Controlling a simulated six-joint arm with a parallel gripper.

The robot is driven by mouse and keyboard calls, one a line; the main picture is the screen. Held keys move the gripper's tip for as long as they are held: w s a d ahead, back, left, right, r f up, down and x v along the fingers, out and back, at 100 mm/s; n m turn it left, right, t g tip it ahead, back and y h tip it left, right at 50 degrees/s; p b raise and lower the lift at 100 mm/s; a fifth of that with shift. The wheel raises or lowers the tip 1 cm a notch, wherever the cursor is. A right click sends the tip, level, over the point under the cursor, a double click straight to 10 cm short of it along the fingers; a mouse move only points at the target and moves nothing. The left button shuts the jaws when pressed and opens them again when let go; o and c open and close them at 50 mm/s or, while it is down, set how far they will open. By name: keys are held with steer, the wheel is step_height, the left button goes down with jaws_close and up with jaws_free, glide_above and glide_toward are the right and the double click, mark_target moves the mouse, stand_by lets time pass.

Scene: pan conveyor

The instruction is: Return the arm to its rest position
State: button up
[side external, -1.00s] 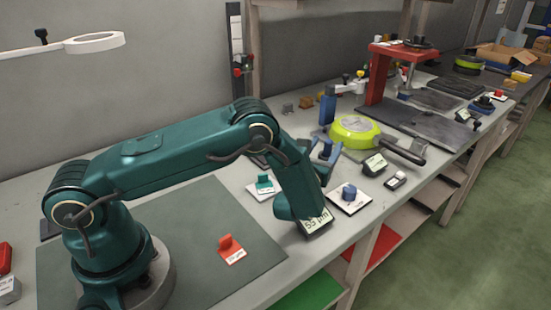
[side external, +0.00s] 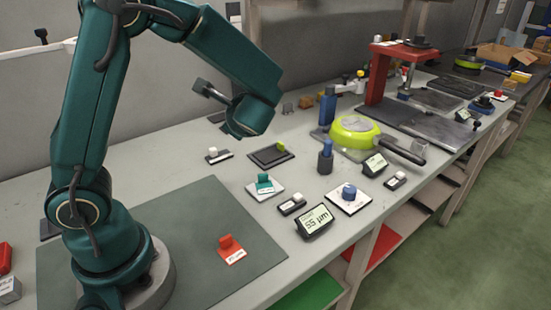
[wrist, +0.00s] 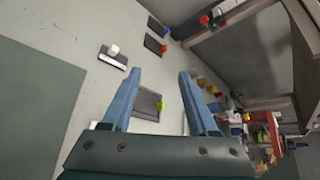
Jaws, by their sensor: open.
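My teal arm (side external: 85,140) stands folded upright at the left of the side external view, its wrist end raised above the bench. In the wrist view my gripper (wrist: 157,76) shows two blue fingers spread apart with nothing between them. The fingers are hard to make out in the side external view. The wrist end is clear of the bench, behind the teal-tabbed card (side external: 264,187) and the dark plate with a green knob (side external: 270,155). That plate also shows between and beyond the fingers in the wrist view (wrist: 146,103).
A lime-green pan (side external: 354,133) sits on the bench to the right. Near it are a display reading 55 µm (side external: 316,221) and a card with a blue knob (side external: 349,199). A red press (side external: 378,75) stands behind.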

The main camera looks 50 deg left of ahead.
steer(key=s+d+r+n+h, duration=0.1)
steer(key=s+d+n+h, duration=1)
steer(key=d, duration=0.5)
steer(key=s+n, duration=0.2)
steer(key=s, duration=0.1)
steer(key=shift+d+r+t+h, duration=0.3)
steer(key=shift+d+t+h, duration=0.05)
steer(key=shift+t+h, duration=0.05)
